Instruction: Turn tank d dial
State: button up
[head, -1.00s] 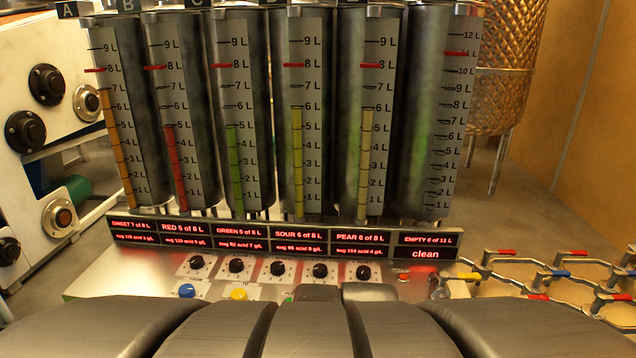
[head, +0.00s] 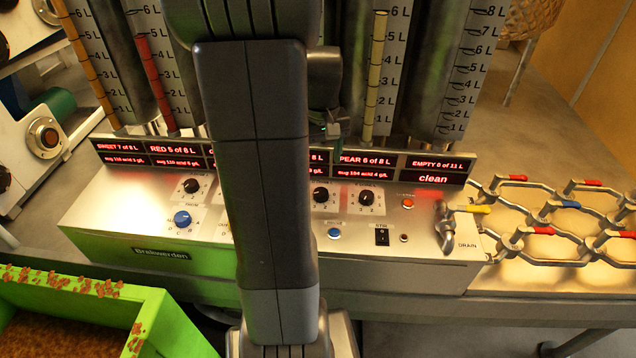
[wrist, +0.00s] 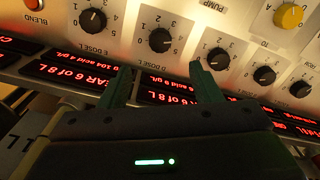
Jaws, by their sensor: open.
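The tank D dial is a round black knob on the sloped metal panel. In the wrist view the D dial (wrist: 160,40) shows upside down above its "D DOSE L" label, beyond and between my two fingertips. In the head view the D dial (head: 320,195) is just right of my arm. My gripper (wrist: 160,71) is open and empty, its fingers apart over the strip of red displays and short of the dial. In the head view my gripper (head: 332,128) is small and partly hidden behind my arm.
The E dial (head: 366,198) is close on the right; the C dial (wrist: 218,58) is close on the other side. A red button (head: 407,203), black switch (head: 381,236) and drain valve (head: 447,228) lie further right. Tall metal tanks stand behind the display strip (head: 437,170).

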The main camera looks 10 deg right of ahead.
aim_at(321, 191)
notch_tip(321, 191, down, 11)
jog(key=shift+r, duration=0.15)
jog(key=c, duration=1)
